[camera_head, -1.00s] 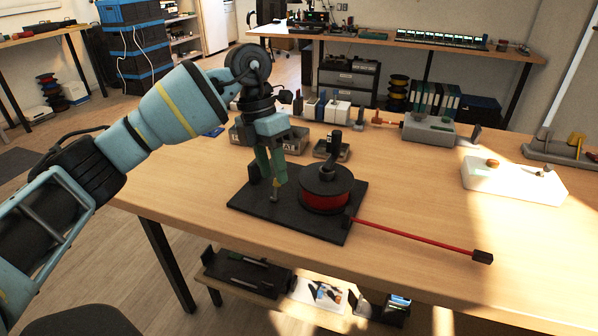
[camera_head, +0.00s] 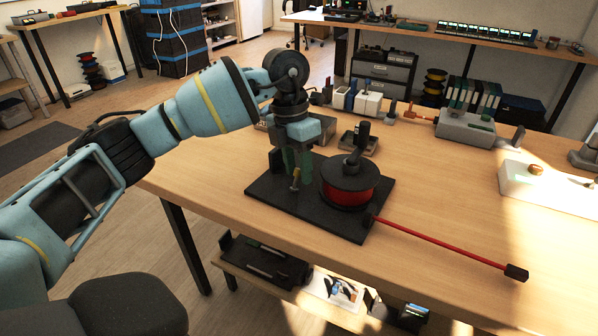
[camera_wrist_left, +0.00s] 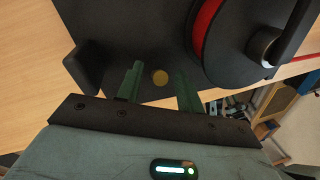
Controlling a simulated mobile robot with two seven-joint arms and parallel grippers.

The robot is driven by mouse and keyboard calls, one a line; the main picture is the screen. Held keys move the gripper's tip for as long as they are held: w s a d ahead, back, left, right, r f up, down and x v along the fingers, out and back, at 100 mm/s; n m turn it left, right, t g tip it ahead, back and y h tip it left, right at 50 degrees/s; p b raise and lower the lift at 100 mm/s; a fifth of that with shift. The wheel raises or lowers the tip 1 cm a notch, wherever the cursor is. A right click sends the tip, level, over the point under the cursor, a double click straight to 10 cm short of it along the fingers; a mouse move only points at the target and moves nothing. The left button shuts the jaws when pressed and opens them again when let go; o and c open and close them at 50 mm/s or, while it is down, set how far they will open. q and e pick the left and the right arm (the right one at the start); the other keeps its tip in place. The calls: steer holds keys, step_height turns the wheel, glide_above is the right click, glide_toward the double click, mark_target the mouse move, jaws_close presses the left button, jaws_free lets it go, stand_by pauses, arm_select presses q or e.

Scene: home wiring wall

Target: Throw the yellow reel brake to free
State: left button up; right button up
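The yellow reel brake (camera_head: 296,179) is a small upright lever with a yellow top, standing on the black base plate (camera_head: 272,198) left of the reel. The reel (camera_head: 347,190) has black flanges, red cable and a black crank handle. My left gripper (camera_head: 293,172) points down over the brake. In the left wrist view, its two green fingers (camera_wrist_left: 159,95) are apart, with the brake's round yellow top (camera_wrist_left: 160,77) between them and a visible gap on each side. Part of the lever is hidden by a finger in the head view. My right gripper is not in view.
A red cable (camera_head: 440,244) runs from the plate to a black end piece (camera_head: 516,272) at front right. A black block (camera_wrist_left: 88,66) stands on the plate's left. Small trays and a white box (camera_head: 545,188) are farther back.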

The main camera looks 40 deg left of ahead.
arm_select(q)
steer(key=shift+d+f, duration=0.1)
steer(key=shift+f, duration=0.45)
jaws_close()
